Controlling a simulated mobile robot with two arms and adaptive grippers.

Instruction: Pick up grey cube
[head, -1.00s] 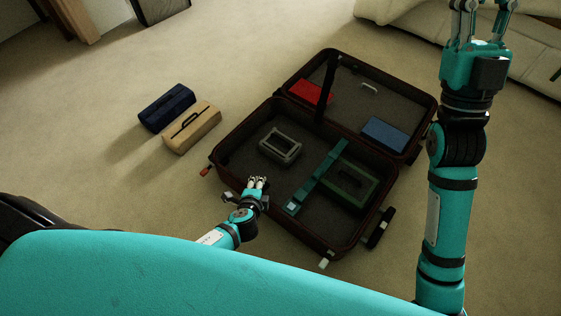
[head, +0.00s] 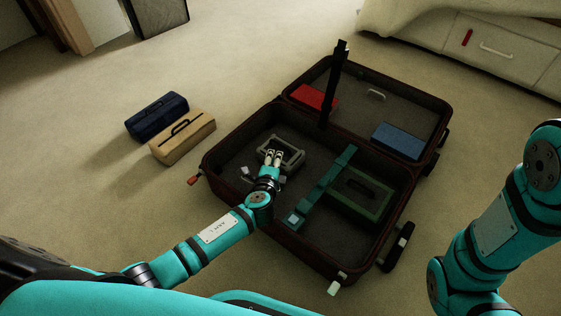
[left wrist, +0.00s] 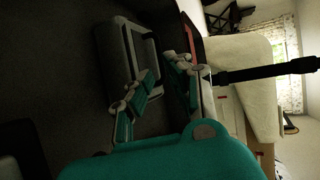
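The grey cube (head: 293,154) is a grey box with a raised frame or handle, lying in the near half of the open suitcase (head: 222,150). My left gripper (head: 273,156) is over its near side in the head view and hides part of it. In the left wrist view the grey cube (left wrist: 112,62) lies just beyond the fingers of my left gripper (left wrist: 163,75), which are apart with nothing between them. I cannot tell whether a finger touches the cube. My right gripper is out of view; only its arm shows at the right.
A green strap (head: 322,188) and a green box (head: 377,203) lie right of the grey cube. A red box (head: 313,97) and a blue box (head: 399,141) are in the lid half. A dark post (head: 335,85) stands between. Navy (head: 157,116) and tan (head: 183,137) cases stand on the carpet.

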